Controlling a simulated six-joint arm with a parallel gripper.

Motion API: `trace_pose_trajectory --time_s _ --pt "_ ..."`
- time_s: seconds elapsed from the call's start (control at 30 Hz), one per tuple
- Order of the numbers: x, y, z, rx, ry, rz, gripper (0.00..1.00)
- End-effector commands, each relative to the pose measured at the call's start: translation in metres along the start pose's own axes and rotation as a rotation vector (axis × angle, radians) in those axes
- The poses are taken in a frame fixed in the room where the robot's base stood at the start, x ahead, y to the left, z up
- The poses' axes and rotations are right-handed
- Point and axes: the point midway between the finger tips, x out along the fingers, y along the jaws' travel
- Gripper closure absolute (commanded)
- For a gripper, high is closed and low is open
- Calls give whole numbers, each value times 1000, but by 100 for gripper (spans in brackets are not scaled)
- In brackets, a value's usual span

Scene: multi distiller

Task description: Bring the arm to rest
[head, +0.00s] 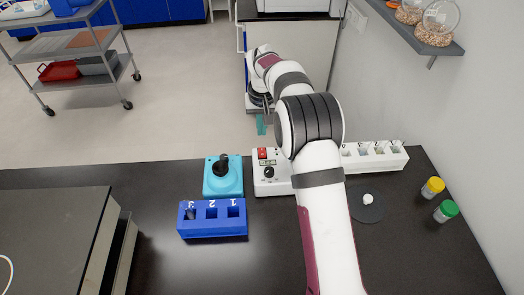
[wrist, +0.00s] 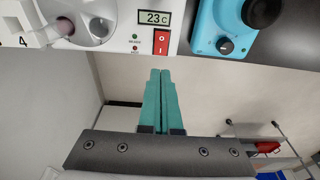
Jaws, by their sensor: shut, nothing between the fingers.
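My arm reaches out over the dark bench and past its far edge. My gripper (head: 261,124) has teal fingers, which show beyond the white device in the head view. In the wrist view the gripper (wrist: 160,73) has its two fingers together with nothing between them. The fingertips point toward the edge of the white device (wrist: 125,12), which has a 23 C display and a red switch, and are apart from it in the picture. My arm hides part of this device in the head view (head: 266,187).
A turquoise device (head: 222,187) with a black top and a blue numbered rack (head: 212,228) stand left of my arm. Right are a dark round pad (head: 365,213) with a white lump, a yellow-capped jar (head: 433,187) and a green-capped jar (head: 446,211). A grey box (head: 50,235) stands left.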

Motion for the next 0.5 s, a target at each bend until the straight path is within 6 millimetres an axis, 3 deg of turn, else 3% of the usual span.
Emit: trace_pose_trajectory --time_s 0.13,0.5 --pt "-8 0 -1 0 0 0 100" --pt "-9 0 -1 0 0 0 100"
